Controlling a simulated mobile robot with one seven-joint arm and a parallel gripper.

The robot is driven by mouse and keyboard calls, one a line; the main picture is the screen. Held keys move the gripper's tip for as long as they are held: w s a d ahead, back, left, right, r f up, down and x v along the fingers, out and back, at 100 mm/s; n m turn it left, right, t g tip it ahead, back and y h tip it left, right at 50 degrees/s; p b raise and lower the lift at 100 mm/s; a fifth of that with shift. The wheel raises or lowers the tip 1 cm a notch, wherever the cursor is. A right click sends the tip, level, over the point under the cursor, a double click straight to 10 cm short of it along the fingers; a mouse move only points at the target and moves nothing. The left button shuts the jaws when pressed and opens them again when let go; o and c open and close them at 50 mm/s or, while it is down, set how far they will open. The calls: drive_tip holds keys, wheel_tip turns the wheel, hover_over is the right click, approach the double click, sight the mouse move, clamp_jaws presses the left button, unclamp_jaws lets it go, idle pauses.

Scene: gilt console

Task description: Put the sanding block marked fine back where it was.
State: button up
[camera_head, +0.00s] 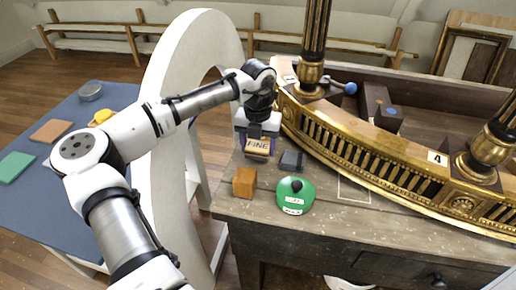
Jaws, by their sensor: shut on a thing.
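The sanding block marked FINE (257,146) shows its tan labelled face at the left end of the wooden bench (320,222). My gripper (256,134) is above it, pointing down, and is shut on it. The fingertips are small and partly hidden by the gripper body. I cannot tell whether the block touches the bench top. A thin pale rectangular outline (354,190) is marked on the bench in front of the gilt rail.
A large white arched panel (180,60) stands left.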

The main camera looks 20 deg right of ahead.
sight(258, 145)
wheel_tip(258, 145, down, 2)
drive_tip(key=shift+f, duration=0.1)
drive_tip(key=o, duration=0.9)
wheel_tip(258, 145, up, 12)
drive_tip(key=shift+r+b, duration=0.1)
drive_tip(key=shift+b, duration=0.75)
